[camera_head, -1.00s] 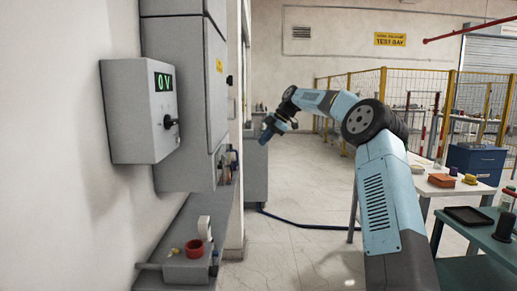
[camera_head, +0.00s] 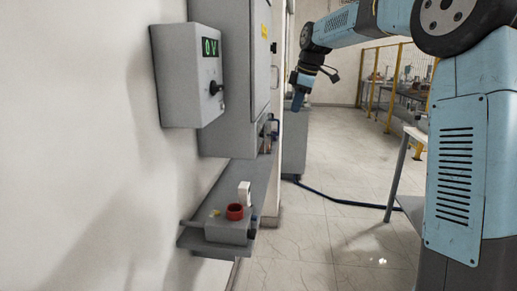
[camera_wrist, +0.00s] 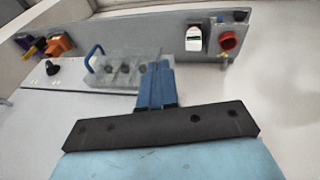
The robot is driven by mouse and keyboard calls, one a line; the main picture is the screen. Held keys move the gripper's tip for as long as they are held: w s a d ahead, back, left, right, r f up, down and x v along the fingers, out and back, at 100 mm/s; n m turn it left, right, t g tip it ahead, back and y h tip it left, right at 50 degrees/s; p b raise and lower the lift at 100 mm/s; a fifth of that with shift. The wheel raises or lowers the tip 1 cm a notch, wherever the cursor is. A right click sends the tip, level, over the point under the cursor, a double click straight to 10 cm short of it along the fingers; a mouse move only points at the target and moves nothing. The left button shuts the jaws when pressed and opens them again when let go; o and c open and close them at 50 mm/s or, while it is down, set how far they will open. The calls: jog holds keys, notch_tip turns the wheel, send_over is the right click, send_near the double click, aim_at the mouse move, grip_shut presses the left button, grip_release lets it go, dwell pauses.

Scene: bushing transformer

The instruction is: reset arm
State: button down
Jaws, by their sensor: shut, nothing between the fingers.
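My gripper (camera_head: 297,101) hangs at the end of my arm in the head view, pointing down in front of the grey cabinets and to the right of the wall shelf. In the wrist view its blue fingers (camera_wrist: 156,85) are together with nothing between them.
A grey control box (camera_head: 192,75) reading "0 V" is on the left wall. Below, a shelf (camera_head: 262,185) carries a grey box with a red ring (camera_head: 235,211) and a white part (camera_head: 244,193).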

jog(key=s+d+f+m+t, duration=0.1)
jog(key=s+d+f+m, duration=0.2)
jog(key=s, duration=1)
jog(key=s+d+f+m+t+h, duration=0.1)
jog(key=s+d+f+m, duration=0.2)
jog(key=s+m, duration=0.5)
jog(key=s+d+f+m+t+h, duration=0.1)
jog(key=s+d+f+m, duration=0.3)
jog(key=s, duration=1.6)
jog(key=shift+d+m, duration=0.45)
jog(key=shift+m, duration=0.45)
jog(key=shift+f, duration=0.1)
